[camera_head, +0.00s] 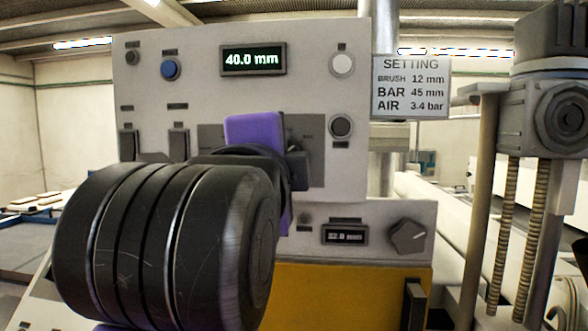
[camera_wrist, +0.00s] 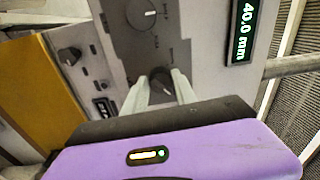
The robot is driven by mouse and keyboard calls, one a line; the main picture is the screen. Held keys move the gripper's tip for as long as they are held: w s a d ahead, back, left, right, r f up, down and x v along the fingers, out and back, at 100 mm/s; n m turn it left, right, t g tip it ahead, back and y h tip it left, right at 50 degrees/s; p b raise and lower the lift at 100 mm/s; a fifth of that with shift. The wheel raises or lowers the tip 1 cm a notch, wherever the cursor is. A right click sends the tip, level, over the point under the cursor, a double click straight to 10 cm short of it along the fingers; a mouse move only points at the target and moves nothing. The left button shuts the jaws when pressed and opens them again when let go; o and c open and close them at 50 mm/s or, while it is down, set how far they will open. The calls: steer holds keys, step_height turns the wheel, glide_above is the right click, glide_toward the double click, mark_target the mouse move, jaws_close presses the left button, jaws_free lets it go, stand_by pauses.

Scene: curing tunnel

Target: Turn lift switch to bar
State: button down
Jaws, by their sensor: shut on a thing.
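My gripper (camera_wrist: 160,95) is at the control panel (camera_head: 205,95), with its two pale fingers on either side of a small dark knob, the lift switch (camera_wrist: 160,78), on a grey plate. The fingers are shut on it. Its label and pointer are too small to read. In the head view my purple hand and dark arm hide this switch. A second dial (camera_wrist: 143,14) with a white pointer mark is on the same plate, clear of the fingers. The display (camera_head: 253,59) reads 40.0 mm.
A sign (camera_head: 411,86) lists BRUSH 12 mm, BAR 45 mm and AIR 3.4 bar. A blue button (camera_head: 170,69), a white button (camera_head: 342,65) and a dark button (camera_head: 341,127) are on the panel. A lower knob (camera_head: 408,236) is beside a small display (camera_head: 345,236).

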steer(key=shift+m, duration=0.5)
steer(key=c, duration=1)
jaws_free()
steer(key=shift+s, duration=0.1)
steer(key=s+b, duration=0.1)
steer(key=s, duration=0.6)
steer(key=shift+s+a+f, duration=0.2)
steer(key=shift+s+f, duration=0.05)
steer(key=shift+s, duration=0.05)
